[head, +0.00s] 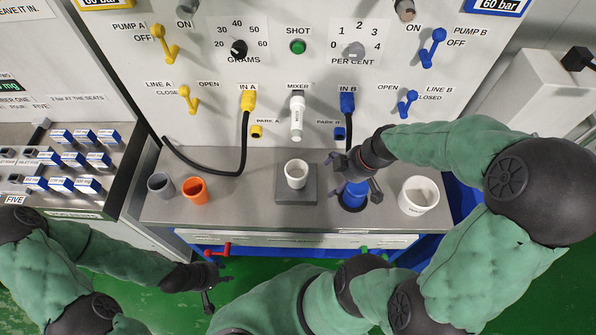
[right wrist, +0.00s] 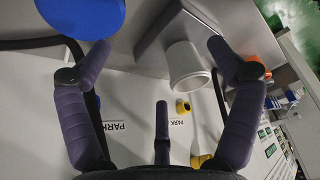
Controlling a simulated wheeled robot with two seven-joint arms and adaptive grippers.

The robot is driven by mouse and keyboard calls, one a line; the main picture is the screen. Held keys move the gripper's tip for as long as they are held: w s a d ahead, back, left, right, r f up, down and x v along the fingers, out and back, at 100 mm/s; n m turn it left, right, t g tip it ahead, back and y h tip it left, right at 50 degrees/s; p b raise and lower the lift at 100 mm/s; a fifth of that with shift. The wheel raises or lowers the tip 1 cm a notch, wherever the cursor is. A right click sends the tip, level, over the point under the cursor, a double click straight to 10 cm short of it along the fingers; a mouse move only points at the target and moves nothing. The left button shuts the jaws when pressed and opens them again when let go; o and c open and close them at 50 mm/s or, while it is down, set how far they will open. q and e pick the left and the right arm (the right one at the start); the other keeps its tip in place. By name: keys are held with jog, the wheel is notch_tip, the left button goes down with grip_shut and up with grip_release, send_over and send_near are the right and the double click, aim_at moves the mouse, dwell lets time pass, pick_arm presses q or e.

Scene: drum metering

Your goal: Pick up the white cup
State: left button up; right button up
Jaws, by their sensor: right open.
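The white cup (head: 296,174) stands upright on a grey square plate (head: 296,196) in the middle of the steel bench. My right gripper (head: 354,174) is open and empty, to the right of the cup and over a blue container (head: 354,193), which it partly hides. In the right wrist view, the cup (right wrist: 186,65) shows beyond the open fingers (right wrist: 160,52), closer to the right-hand finger, with no visible contact. My left gripper (head: 213,290) is low at the left, in front of the bench, with fingers apart and empty.
A grey cup (head: 160,185) and an orange cup (head: 195,190) stand left on the bench. A larger white container (head: 418,195) stands right. A white mixer nozzle (head: 297,118) hangs behind the cup. A black hose (head: 243,145) runs at the back left.

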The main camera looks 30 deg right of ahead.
send_near(296, 170)
jog(key=shift+s+a+f+p, duration=0.15)
jog(key=shift+s+a+p, duration=0.05)
jog(key=shift+a, duration=0.35)
jog(key=shift+s+a+f+p, duration=0.15)
jog(key=shift+s+a+p, duration=0.05)
jog(key=shift+a, duration=0.35)
jog(key=b+x, duration=0.1)
jog(key=x, duration=0.4)
jog(key=shift+r, duration=0.1)
jog(key=c, duration=1.3)
jog(key=shift+r, duration=0.1)
jog(key=shift+r, duration=0.25)
jog(key=shift+s+a+p, duration=0.4)
jog(key=shift+s+a, duration=1.15)
jog(key=shift+s, duration=1)
jog(key=shift+s+a+p, duration=0.4)
jog(key=shift+s+a, duration=1.2)
jog(key=shift+s, duration=0.95)
jog(key=shift+s+a+p, duration=0.4)
jog(key=shift+s+a, duration=1.15)
jog(key=shift+s, duration=1.05)
